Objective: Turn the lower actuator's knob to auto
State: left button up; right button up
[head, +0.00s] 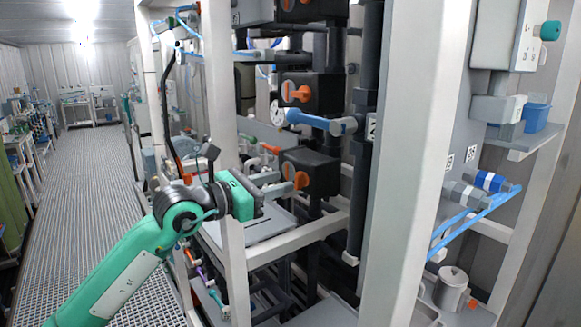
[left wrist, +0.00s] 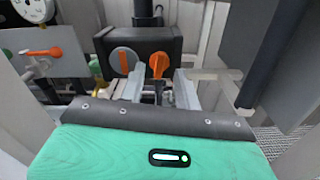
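The lower actuator (head: 322,166) is a black box on a dark pipe in the rack, with an orange knob (head: 301,180) on its front. In the left wrist view the actuator (left wrist: 170,43) shows a grey dial with an orange bar (left wrist: 123,60) beside the orange knob (left wrist: 159,65). The knob's grip stands roughly upright there; no auto mark is legible. My left gripper (head: 280,184) faces the knob from close in front. Its two fingers (left wrist: 160,88) are apart and empty, with the knob beyond and between them. My right gripper is out of view.
Another black actuator (head: 325,92) with an orange knob sits above. A pale rack post (head: 226,120) stands by my left wrist. A blue-handled valve (head: 308,119) juts out between the actuators. A dark panel (left wrist: 262,50) is at right in the wrist view.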

aim_at(296, 177)
pick_arm(q)
jog(key=p+x, duration=0.1)
jog(key=x, duration=0.1)
jog(key=shift+w+d+r, duration=0.15)
jog(key=shift+d+r, duration=0.05)
jog(key=shift+d, duration=0.15)
jog(key=shift+w+d+f, duration=0.2)
jog(key=shift+w+d, duration=0.2)
jog(key=shift+d, duration=0.1)
